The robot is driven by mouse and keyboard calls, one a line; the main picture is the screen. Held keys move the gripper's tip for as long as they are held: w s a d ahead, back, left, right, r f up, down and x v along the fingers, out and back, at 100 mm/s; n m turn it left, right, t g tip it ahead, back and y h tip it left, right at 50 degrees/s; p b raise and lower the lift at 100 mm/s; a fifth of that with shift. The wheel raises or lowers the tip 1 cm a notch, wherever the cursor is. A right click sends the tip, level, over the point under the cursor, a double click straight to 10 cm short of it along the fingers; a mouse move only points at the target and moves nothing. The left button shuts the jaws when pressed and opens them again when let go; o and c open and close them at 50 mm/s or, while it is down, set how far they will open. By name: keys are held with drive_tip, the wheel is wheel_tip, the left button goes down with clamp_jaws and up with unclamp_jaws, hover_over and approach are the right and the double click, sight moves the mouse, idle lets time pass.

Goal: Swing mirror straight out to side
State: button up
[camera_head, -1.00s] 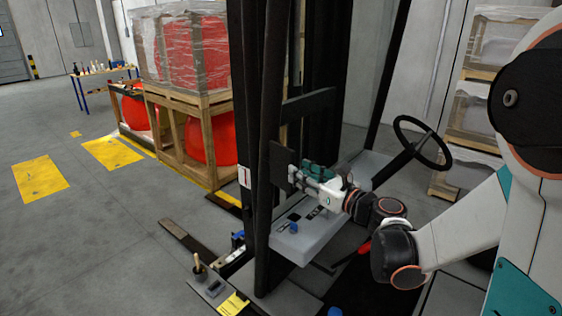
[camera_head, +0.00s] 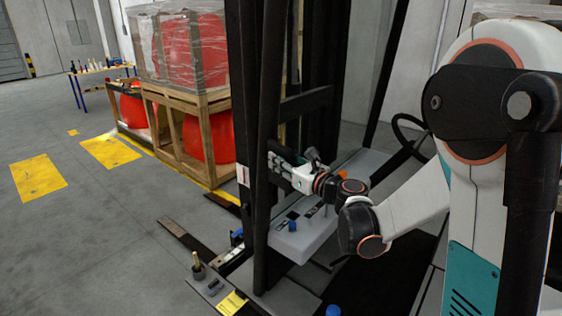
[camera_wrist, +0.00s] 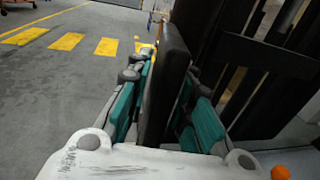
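The mirror (camera_wrist: 168,70) is a flat black panel, seen nearly edge-on in the wrist view. It stands upright between the teal-padded fingers of my gripper (camera_wrist: 165,108). One finger is on each side of it, close to its faces; firm contact cannot be told. In the head view my gripper (camera_head: 278,163) reaches in behind the black front post of the forklift (camera_head: 268,110), which hides the fingertips. A dark strip, probably the mirror (camera_head: 286,152), shows just above the gripper there.
The forklift's steering wheel (camera_head: 410,135) is at the right, partly behind my arm. A grey console (camera_head: 300,236) lies below the gripper. Wooden crates with red nosecones (camera_head: 205,138) stand behind the forklift. Open floor (camera_head: 90,245) with yellow markings is at the left.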

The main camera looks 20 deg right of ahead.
clamp_jaws()
drive_tip(key=shift+a, duration=0.1)
drive_tip(key=w+a+m+g+h+b, duration=0.2)
drive_tip(key=a+m+g+h+b, duration=0.3)
drive_tip(key=a+m+h, duration=0.4)
drive_tip(key=shift+w+a+m+g+h+b, duration=0.15)
drive_tip(key=shift+a+m+g+h+b, duration=0.3)
drive_tip(key=shift+m+h, duration=4.65)
drive_tip(key=n+h, duration=0.3)
drive_tip(key=shift+d, duration=0.1)
